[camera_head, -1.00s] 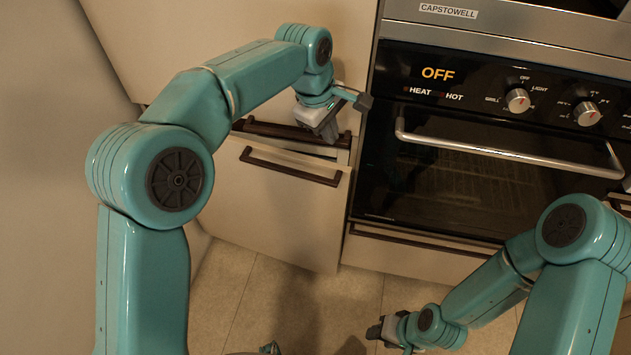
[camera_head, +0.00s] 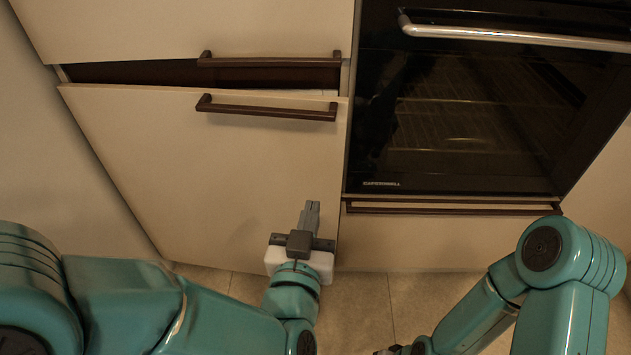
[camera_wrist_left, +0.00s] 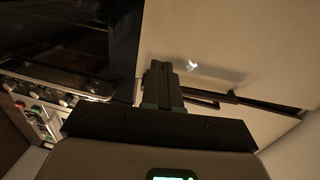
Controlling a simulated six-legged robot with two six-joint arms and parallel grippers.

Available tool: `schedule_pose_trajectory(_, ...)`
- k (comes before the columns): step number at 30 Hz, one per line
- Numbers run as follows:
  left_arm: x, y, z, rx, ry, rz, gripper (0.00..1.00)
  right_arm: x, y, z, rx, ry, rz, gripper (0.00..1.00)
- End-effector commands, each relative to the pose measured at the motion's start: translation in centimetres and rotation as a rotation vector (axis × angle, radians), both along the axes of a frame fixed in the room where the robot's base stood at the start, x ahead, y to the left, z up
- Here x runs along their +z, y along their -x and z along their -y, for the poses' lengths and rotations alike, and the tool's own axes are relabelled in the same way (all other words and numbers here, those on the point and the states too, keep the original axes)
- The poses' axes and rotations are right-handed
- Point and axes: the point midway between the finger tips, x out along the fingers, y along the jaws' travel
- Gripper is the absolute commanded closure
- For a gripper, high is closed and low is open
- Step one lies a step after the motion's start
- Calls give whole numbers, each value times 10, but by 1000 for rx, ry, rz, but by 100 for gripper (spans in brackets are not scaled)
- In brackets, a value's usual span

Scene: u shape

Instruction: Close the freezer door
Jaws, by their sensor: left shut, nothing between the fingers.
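The freezer door (camera_head: 200,160) is the cream lower panel left of the oven, with a dark bar handle (camera_head: 266,108) near its top. It stands slightly ajar; a dark gap shows along its top edge. My left gripper (camera_head: 311,208) is shut and empty, in front of the door's lower right part, fingers pointing at the door. I cannot tell whether it touches. In the left wrist view the shut fingers (camera_wrist_left: 163,84) overlap the pale door (camera_wrist_left: 215,50). My right gripper (camera_head: 392,351) is barely seen at the bottom edge; its fingers are unclear.
The oven (camera_head: 470,110) with its metal bar handle (camera_head: 510,37) stands right of the door. A drawer (camera_head: 430,240) lies below the oven. The upper cabinet panel (camera_head: 150,30) has its own dark handle (camera_head: 268,60). Tiled floor (camera_head: 360,305) is open in front.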

Motion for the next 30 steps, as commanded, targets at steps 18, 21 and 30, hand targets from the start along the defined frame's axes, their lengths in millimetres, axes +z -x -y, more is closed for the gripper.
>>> schedule_pose_trajectory(18,-1,-84,7,18,-26,23,100,20,5,-5,20,-4,-8,57)
schedule_pose_trajectory(21,-1,-102,9,17,-26,23,100,18,4,-4,18,-4,-7,57)
schedule_pose_trajectory(30,0,-133,11,14,-26,22,100,13,3,-3,12,-2,-5,57)
